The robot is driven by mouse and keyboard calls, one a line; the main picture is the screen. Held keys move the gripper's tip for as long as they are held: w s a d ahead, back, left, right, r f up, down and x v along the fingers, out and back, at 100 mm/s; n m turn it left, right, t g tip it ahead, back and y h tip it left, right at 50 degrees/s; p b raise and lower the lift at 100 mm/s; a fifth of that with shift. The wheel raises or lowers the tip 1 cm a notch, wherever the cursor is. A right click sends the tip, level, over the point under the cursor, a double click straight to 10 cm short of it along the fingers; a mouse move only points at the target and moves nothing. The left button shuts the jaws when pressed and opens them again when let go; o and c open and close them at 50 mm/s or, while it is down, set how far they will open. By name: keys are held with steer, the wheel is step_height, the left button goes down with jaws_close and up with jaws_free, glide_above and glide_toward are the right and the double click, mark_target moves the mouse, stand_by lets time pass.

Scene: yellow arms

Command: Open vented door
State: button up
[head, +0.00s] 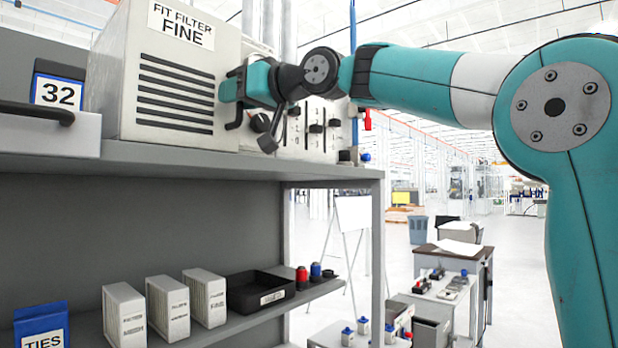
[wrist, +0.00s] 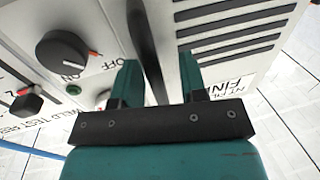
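The vented door (head: 175,92) is the light grey slatted front of a box on the upper shelf, labelled "FIT FILTER FINE". It looks closed. Its slats also show in the wrist view (wrist: 236,20), at the upper right. A dark bar handle (wrist: 148,45) runs along the door's edge, and in the head view it shows at the door's right side (head: 235,115). My gripper (wrist: 158,80) is at this handle, with one finger on each side of it. The fingers look apart, with small gaps beside the bar. In the head view the arm partly hides the handle.
A control panel (head: 320,130) with knobs and switches stands right of the box, close to my gripper. A black knob (wrist: 62,50) is near the left finger. A drawer front (head: 45,128) is at the left. The lower shelf holds white boxes (head: 163,308) and a black tray (head: 260,290).

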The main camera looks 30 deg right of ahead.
steer(key=shift+w+d, duration=0.1)
steer(key=shift+d, duration=0.1)
steer(key=shift+s+f+y+b, duration=0.2)
steer(key=shift+y+b, duration=0.1)
steer(key=shift+b, duration=0.1)
steer(key=b+v, duration=0.4)
steer(key=v, duration=1.3)
steer(key=w+a+f+m+g+b, duration=0.1)
steer(key=w+a+f, duration=0.1)
steer(key=f, duration=0.5)
steer(key=w+a+f+g+b, duration=0.1)
steer(key=w+a+f+g, duration=0.1)
steer(key=f, duration=0.5)
steer(key=shift+w+f+m+h, duration=0.35)
steer(key=shift+w+m+h, duration=0.05)
steer(key=shift+a, duration=0.1)
